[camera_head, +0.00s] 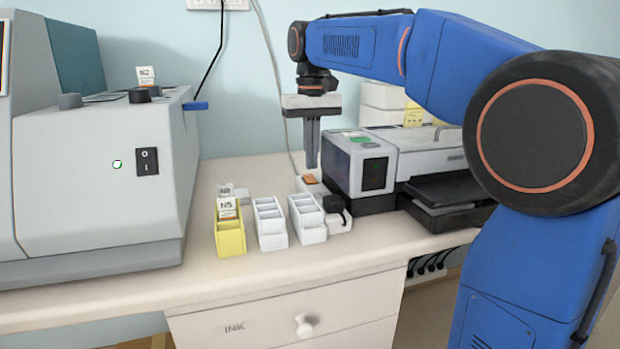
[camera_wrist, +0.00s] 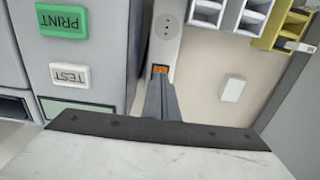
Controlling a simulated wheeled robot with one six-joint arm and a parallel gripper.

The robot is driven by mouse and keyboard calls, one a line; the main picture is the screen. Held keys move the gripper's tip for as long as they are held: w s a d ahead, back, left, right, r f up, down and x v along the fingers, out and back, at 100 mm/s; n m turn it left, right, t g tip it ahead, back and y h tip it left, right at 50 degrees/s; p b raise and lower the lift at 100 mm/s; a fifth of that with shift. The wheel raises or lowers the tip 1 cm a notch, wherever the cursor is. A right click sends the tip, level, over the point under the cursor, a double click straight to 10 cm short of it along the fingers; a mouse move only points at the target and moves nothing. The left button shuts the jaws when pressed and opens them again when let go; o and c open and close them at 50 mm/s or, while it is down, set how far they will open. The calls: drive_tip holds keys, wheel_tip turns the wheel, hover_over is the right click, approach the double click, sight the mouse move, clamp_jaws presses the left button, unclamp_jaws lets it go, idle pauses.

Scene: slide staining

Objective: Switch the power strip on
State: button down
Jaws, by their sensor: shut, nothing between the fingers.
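The white power strip (camera_head: 341,223) lies on the bench between the white slide holders and the printer, with a black plug in its near end. Its orange switch (camera_head: 309,179) is at the far end. In the wrist view the strip (camera_wrist: 166,42) shows a socket, and the orange switch (camera_wrist: 160,69) lies just beyond my fingertips. My gripper (camera_head: 312,164) points down, shut and empty, right over the switch end. In the wrist view my gripper (camera_wrist: 159,80) partly covers the switch. I cannot tell whether the fingertips touch it or which way the rocker is tilted.
The printer (camera_head: 410,150) stands close on the right of the strip; its green PRINT button (camera_wrist: 62,20) and white TEST button (camera_wrist: 70,75) face up. White holders (camera_head: 271,239) and a yellow holder (camera_head: 230,240) stand left. A large grey machine (camera_head: 80,190) fills the far left.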

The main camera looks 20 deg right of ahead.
sight(312, 180)
drive_tip(key=shift+r, duration=2)
